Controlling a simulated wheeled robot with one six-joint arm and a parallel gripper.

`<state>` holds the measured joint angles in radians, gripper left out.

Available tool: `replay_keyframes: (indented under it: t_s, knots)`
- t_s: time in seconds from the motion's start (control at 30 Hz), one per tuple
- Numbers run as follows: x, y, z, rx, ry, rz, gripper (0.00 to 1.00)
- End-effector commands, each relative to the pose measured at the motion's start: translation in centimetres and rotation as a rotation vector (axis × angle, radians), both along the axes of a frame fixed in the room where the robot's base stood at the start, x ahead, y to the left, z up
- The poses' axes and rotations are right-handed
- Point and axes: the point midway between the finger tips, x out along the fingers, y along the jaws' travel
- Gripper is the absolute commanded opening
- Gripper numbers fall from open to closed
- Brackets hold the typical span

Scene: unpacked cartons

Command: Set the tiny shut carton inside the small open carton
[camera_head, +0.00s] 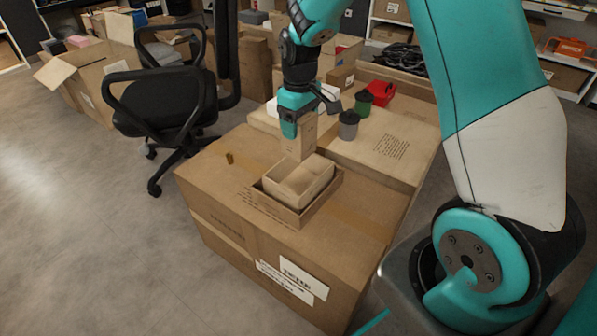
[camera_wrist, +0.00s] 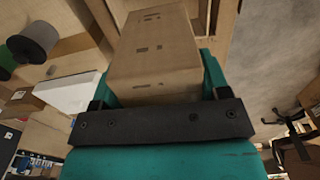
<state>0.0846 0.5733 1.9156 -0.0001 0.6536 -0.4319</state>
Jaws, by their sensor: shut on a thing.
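My gripper (camera_head: 291,131) is shut on the tiny shut carton (camera_head: 302,142), a small brown box. I hold it above the back edge of the small open carton, and it partly hides what is behind. In the wrist view the tiny carton (camera_wrist: 157,50) fills the space ahead of the gripper. I cannot tell whether the tiny carton touches the open carton's rim.
A grey can (camera_head: 348,126), a green can (camera_head: 363,103) and a red item (camera_head: 381,92) stand behind on another large carton (camera_head: 392,147).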

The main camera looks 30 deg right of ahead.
Motion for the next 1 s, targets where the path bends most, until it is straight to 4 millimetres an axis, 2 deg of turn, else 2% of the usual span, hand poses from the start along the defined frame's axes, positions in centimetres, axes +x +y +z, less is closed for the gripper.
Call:
replay_keyframes:
  t_s: [0.03, 0.1, 0.2, 0.3, 0.53, 0.73, 1.0]
  knots:
    - [-0.1, 0.0, -2.1, 0.001, 0.004, 0.000, 0.39]
    - [0.0, 0.1, -4.0, 0.000, 0.003, 0.001, 0.39]
    - [0.0, 0.2, -6.2, 0.001, 0.001, 0.001, 0.39]
    - [0.0, 0.2, -7.6, 0.000, 0.000, 0.002, 0.39]
    - [0.0, 0.2, -9.3, 0.000, -0.001, 0.001, 0.39]
    - [0.0, 0.2, -12.4, 0.000, 0.000, 0.001, 0.39]
    - [0.1, 0.2, -12.5, 0.000, -0.002, 0.001, 0.39]
